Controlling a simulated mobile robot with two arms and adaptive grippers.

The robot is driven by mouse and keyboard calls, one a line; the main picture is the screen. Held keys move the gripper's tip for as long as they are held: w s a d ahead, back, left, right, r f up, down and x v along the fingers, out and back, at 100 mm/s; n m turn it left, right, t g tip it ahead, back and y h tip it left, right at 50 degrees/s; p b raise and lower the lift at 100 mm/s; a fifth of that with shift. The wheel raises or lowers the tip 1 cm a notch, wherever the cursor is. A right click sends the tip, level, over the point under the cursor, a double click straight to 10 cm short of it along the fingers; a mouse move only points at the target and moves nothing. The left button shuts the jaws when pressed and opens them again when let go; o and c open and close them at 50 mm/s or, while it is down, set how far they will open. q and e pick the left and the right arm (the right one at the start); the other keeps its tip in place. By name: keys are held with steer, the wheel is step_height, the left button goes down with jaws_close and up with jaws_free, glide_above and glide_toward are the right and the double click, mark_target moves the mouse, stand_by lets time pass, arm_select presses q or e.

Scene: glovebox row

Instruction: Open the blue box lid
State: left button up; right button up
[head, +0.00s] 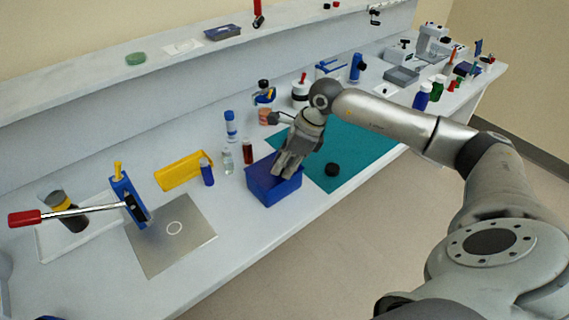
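The blue box (270,192) sits near the front edge of the bench, at the left edge of a teal mat. Its top is a darker blue and looks level, with no raised lid showing. My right gripper (285,170) points down at the top of the box, over its right rear part, and hides some of it. Its fingertips are at or just above the top; I cannot tell whether they touch it. The fingers look close together, but their gap is unclear. My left gripper is out of view.
The teal mat (352,160) bears a black round piece (332,169). Left of the box stand a brown-red bottle (247,151), a clear bottle (228,161) and a blue bottle (207,173). A blue press with a red-handled lever (28,217) stands further left. Bare bench lies before the box.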

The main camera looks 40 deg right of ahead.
steer(key=shift+r, duration=0.15)
jaws_close()
steer(key=shift+w+r+g+p, duration=0.45)
steer(key=shift+w+r+g, duration=0.1)
steer(key=shift+r+g, duration=0.2)
jaws_free()
steer(key=shift+w+r+t, duration=0.15)
steer(key=shift+w+r, duration=0.15)
steer(key=shift+r, duration=0.3)
steer(key=shift+w+r+t, duration=0.1)
steer(key=shift+w+r, duration=0.15)
steer(key=shift+r, duration=0.35)
steer(key=o, duration=0.9)
steer(key=shift+w+f, duration=0.2)
steer(key=shift+f, duration=0.15)
steer(key=shift+w+a, duration=0.4)
steer(key=shift+a, duration=0.15)
steer(key=v, duration=1.2)
steer(key=shift+w, duration=0.1)
